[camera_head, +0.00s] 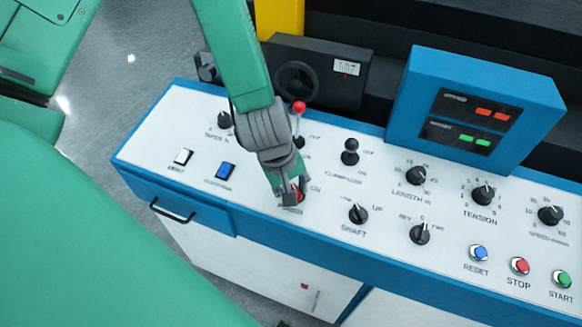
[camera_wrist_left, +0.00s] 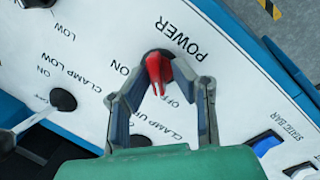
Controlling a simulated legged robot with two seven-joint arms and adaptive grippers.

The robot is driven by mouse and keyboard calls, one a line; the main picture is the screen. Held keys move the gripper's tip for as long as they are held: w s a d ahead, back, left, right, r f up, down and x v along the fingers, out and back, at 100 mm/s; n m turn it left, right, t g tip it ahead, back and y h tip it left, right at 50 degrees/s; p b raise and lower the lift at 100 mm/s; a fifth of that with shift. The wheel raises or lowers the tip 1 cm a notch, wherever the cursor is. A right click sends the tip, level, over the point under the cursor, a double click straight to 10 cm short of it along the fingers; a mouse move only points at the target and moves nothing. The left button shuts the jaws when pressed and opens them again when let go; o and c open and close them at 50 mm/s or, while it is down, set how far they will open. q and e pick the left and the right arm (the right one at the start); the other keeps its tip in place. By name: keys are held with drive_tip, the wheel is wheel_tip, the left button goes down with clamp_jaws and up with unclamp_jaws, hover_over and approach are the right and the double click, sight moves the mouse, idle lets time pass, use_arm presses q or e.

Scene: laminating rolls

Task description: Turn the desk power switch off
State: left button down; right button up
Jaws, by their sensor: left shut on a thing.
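The power switch is a red knob (camera_wrist_left: 158,72) on a black base, beside the printed word POWER in the left wrist view. ON and OFF are printed around it. The red handle points toward the gripper's palm, near the OFF print. My left gripper (camera_wrist_left: 160,92) has its two fingers on either side of the knob and is shut on it. My right gripper is not in view.
The white desk panel (camera_head: 320,225) carries a red-tipped lever (camera_head: 299,108), a clamp lever (camera_head: 350,151), a shaft knob (camera_head: 358,213), a blue rocker switch (camera_head: 226,171) and a white one (camera_head: 183,156). A blue display box (camera_head: 400,110) stands at the back right.

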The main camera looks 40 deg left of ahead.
use_arm(q)
drive_tip(key=shift+s+d+f, duration=0.15)
drive_tip(key=shift+d, duration=0.1)
drive_tip(key=c, duration=1.6)
unclamp_jaws()
drive_tip(key=shift+w+d, duration=0.15)
drive_tip(key=shift+w, duration=0.1)
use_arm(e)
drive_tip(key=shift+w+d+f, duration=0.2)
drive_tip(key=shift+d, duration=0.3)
